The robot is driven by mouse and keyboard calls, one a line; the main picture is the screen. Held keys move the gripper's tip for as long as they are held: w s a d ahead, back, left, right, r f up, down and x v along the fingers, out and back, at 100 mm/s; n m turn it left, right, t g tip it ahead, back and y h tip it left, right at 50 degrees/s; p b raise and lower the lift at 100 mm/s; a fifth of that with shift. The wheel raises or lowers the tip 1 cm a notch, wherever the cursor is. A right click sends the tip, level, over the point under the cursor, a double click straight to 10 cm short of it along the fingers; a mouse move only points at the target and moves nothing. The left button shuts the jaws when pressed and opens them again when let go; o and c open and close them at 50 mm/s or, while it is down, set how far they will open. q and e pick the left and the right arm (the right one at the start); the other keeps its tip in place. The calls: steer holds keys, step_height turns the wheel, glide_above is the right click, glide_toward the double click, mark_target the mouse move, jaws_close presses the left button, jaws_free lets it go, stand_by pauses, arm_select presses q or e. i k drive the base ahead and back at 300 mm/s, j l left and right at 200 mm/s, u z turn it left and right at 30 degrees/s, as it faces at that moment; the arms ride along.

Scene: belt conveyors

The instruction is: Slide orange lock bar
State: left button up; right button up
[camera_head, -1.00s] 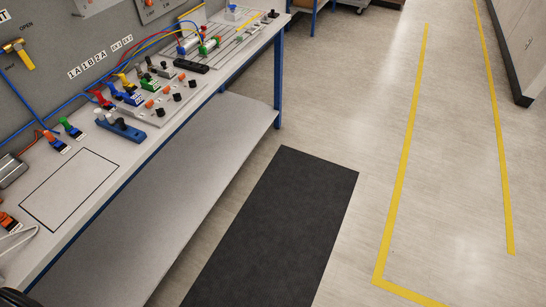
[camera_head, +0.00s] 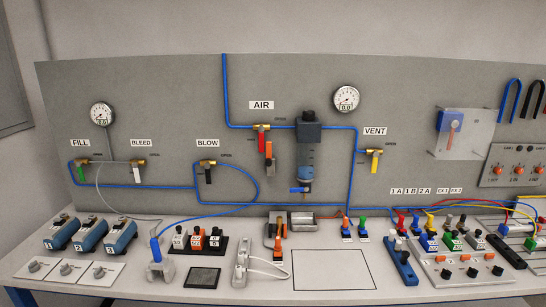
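An orange bar-like piece (camera_head: 268,150) hangs on the grey panel just right of the red handle (camera_head: 262,140) of the AIR valve; it looks like the orange lock bar, though it is small in the picture. A dark gap or slot shows at its lower end. The AIR valve's brass body (camera_head: 262,127) sits above it on the blue pipe. Neither of my grippers is in view, and nothing covers the valve area.
The filter unit (camera_head: 308,155) stands right of the orange piece. Below, the bench (camera_head: 420,293) carries blue blocks (camera_head: 90,235), a power strip (camera_head: 241,262), a metal tray (camera_head: 292,222) and several coloured connectors. An outlined rectangle (camera_head: 333,270) on the bench is empty.

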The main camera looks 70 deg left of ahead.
mark_target(268, 144)
steer(key=u, duration=2.35)
